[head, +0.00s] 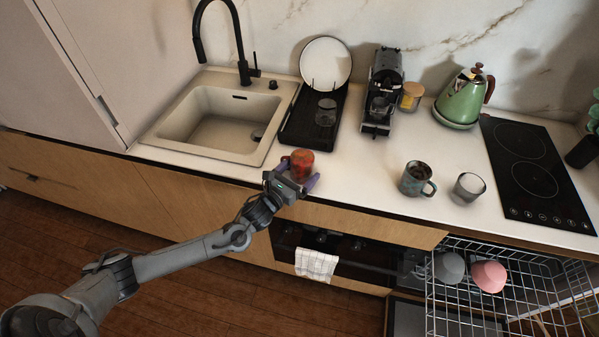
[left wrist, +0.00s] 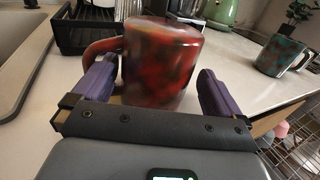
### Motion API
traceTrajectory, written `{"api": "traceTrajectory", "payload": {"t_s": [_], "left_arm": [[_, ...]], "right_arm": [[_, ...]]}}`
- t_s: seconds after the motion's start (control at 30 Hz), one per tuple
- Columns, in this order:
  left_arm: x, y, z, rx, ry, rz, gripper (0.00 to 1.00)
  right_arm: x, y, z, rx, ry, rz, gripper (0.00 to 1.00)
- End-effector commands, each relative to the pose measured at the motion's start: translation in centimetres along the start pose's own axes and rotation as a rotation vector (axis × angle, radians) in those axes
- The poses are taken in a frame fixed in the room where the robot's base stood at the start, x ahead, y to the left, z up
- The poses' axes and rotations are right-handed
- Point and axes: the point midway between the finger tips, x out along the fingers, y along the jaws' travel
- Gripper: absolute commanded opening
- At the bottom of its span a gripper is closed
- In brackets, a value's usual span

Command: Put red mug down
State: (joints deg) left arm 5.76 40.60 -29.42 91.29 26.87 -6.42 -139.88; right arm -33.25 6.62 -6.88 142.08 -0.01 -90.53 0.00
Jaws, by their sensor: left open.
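The red mug (head: 301,163) is mottled red and stands upright on the white counter (head: 350,180) near its front edge, in front of the black dish rack. In the left wrist view the mug (left wrist: 160,62) fills the middle, with its handle (left wrist: 103,52) on the left. My left gripper (head: 299,182) is at the counter's front edge, its purple fingers open on either side of the mug. In the left wrist view the right finger of the gripper (left wrist: 158,92) shows a gap to the mug; the left finger is close to the handle. My right gripper is not in view.
A teal mug (head: 416,179) and a small grey cup (head: 468,187) stand to the right on the counter. The dish rack (head: 304,128), sink (head: 215,120) and coffee machine (head: 381,92) are behind. An open dishwasher rack (head: 461,306) sticks out at lower right.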

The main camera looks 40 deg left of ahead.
Motion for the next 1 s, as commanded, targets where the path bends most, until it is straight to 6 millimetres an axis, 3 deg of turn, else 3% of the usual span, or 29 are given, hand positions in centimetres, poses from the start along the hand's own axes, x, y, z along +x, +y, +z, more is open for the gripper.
{"api": "traceTrajectory", "payload": {"t_s": [0.5, 0.77, 0.87, 1.0], "left_arm": [[-8.4, 0.0, -0.1, 0.002, 0.004, -0.002, 1.0], [-11.3, 0.0, -0.1, -0.005, 0.004, 0.0, 1.0], [-11.9, -0.5, -0.4, -0.063, 0.024, 0.008, 1.0], [-12.8, -2.0, -1.8, -0.299, 0.111, 0.052, 1.0]], "right_arm": [[-0.9, 0.0, -0.3, -0.001, -0.001, 0.001, 0.43], [-1.1, 0.2, -0.3, -0.008, -0.001, 0.006, 0.43], [-1.1, 0.2, -0.3, -0.008, -0.001, 0.007, 0.43], [-1.1, 0.2, -0.3, -0.008, -0.001, 0.006, 0.43]]}}
